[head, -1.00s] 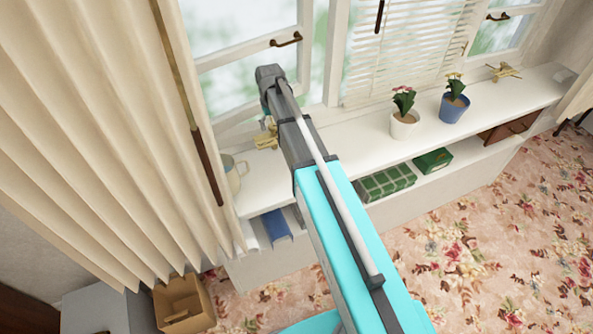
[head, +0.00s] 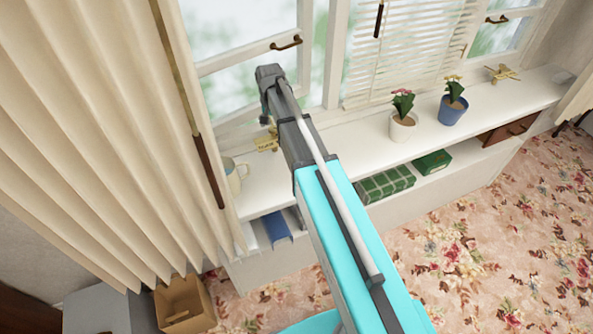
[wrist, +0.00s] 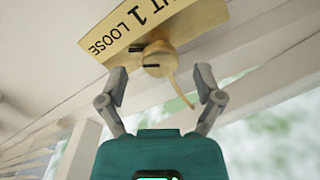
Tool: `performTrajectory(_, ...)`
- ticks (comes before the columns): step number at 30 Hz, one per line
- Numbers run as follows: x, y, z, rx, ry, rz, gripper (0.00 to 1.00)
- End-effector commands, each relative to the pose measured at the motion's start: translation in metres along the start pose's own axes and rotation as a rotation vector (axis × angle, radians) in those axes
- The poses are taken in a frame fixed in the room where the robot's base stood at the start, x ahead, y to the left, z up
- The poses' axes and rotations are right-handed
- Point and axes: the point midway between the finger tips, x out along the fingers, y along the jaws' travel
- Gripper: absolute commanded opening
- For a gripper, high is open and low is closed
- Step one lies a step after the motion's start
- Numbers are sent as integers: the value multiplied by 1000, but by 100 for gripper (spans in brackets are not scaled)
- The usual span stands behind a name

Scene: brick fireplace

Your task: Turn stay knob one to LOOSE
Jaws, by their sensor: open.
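Stay knob one (wrist: 157,60) is a round brass knob on a brass plate (wrist: 165,25) in the wrist view. A thin brass rod slants from the knob to the lower right. My gripper (wrist: 161,74) is open, with one finger on each side of the knob and gaps visible. In the head view the brass plate (head: 266,143) is on the left window sill, partly behind my arm.
A beige mug (head: 235,177) stands on the sill near the curtain (head: 90,130). Two flower pots, white (head: 403,126) and blue (head: 452,109), stand to the right. Another brass stay (head: 502,74) is farther right. The window frame (head: 245,60) rises behind my arm.

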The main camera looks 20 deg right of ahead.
Motion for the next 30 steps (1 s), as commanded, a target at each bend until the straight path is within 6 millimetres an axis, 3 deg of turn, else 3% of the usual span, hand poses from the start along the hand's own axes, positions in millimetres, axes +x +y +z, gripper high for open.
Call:
performTrajectory(1, -9, 0, 0, -1, 0, 0, 85)
performTrajectory(30, -91, 0, 0, -3, 0, 0, 85)
